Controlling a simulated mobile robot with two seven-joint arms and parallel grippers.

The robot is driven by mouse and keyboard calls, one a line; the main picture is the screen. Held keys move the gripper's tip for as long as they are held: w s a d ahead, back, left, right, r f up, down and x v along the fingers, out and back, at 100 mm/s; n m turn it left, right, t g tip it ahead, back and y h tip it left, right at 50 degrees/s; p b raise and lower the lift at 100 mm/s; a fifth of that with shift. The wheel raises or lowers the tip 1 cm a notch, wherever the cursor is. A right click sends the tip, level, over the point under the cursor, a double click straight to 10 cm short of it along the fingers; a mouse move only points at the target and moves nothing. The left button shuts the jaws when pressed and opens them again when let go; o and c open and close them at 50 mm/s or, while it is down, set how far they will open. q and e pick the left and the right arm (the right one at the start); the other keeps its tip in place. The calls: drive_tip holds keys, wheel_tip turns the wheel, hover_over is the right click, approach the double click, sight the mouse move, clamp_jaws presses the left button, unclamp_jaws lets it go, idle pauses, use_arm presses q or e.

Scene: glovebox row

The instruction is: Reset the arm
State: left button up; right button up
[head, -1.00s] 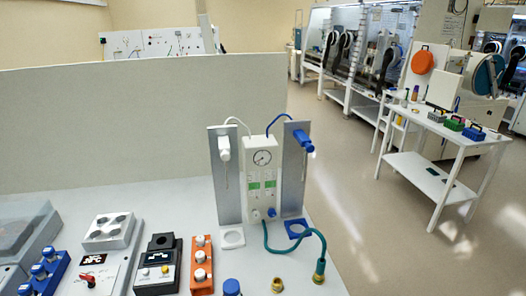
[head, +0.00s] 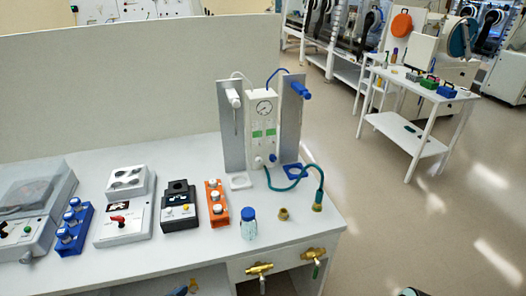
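Neither of my grippers can be made out in the head view, and no arm of mine is clearly visible. A small dark shape shows at the bottom edge, right of centre, too cut off to identify. The white bench (head: 130,262) holds a gas panel with a round gauge (head: 263,108). The panel has a white nozzle (head: 233,98) on its left plate and a blue nozzle (head: 301,89) on its right plate. A green hose (head: 290,188) runs from the panel to a brass fitting (head: 317,207).
On the bench stand a blue block (head: 74,228), a white box with red switch (head: 124,222), a black device (head: 179,205), an orange block (head: 216,203) and a blue-capped jar (head: 249,224). Brass valves (head: 260,269) stick out in front. Open floor (head: 400,235) lies right; a white cart (head: 419,142) stands beyond.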

use_arm(q)
drive_tip(key=s+d+f+n+g+y+p, duration=0.15)
drive_tip(key=s+f+n+g, duration=0.35)
drive_tip(key=f, duration=0.7)
drive_tip(key=s+d+f+n+g+b, duration=0.1)
drive_tip(key=s+d+f+g, duration=0.15)
drive_tip(key=s+f, duration=0.8)
drive_tip(key=s+d+f+n+g, duration=0.1)
drive_tip(key=s+f+g, duration=0.3)
drive_tip(key=f, duration=0.3)
drive_tip(key=shift+s+d+p, duration=0.25)
drive_tip(key=shift+s+p, duration=0.15)
drive_tip(key=shift+s, duration=0.4)
drive_tip(key=shift+y, duration=0.25)
